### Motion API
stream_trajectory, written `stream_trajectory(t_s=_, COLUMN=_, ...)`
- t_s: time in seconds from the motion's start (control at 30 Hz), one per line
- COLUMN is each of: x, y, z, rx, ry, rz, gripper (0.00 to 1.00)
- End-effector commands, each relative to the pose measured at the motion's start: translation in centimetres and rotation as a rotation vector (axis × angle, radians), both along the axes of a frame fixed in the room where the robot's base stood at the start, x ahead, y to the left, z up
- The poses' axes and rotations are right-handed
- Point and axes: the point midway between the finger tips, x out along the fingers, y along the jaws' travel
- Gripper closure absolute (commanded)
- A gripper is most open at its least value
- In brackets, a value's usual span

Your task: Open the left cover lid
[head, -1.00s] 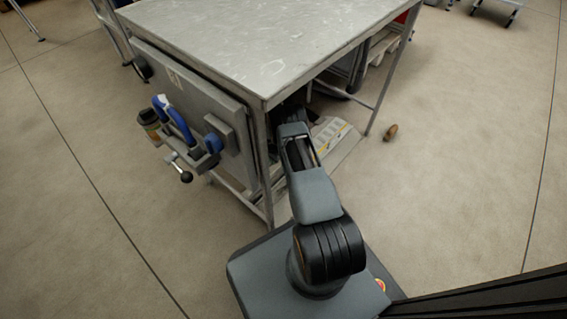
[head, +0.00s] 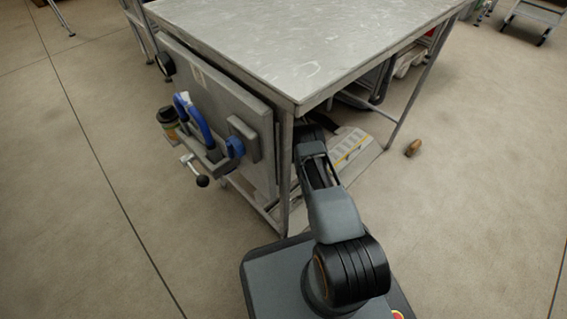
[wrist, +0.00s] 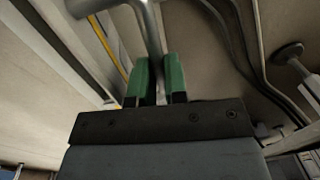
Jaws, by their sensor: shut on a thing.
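In the wrist view my gripper (wrist: 158,86) has its two green fingers closed on the stem of a grey metal T-shaped handle (wrist: 151,32). The handle's crossbar runs along the top edge of that view. In the head view my arm reaches under the near corner of the table, and the gripper and handle are hidden there. A pale panel with a yellow stripe (head: 352,146) shows under the table beside my arm. I cannot tell which surface is the left cover lid.
The metal table (head: 300,45) stands over my arm, with its corner leg (head: 285,175) close on the left. A side panel (head: 225,100) carries a rack with a blue-handled tool (head: 195,118). A small brown object (head: 413,147) lies on open floor at right.

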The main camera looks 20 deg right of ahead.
Motion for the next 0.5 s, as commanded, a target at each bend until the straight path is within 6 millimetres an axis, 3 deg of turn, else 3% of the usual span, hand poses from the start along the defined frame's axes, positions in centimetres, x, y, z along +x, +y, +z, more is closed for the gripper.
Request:
stream_trajectory(t_s=0.3, x=0.47, y=0.51, z=0.34, rx=0.004, ry=-0.013, rz=0.002, gripper=1.0)
stream_trajectory(t_s=0.33, x=0.48, y=0.5, z=0.35, rx=0.004, ry=-0.014, rz=0.002, gripper=0.86)
stream_trajectory(t_s=0.5, x=0.43, y=0.25, z=0.32, rx=0.002, ry=-0.012, rz=-0.001, gripper=0.69)
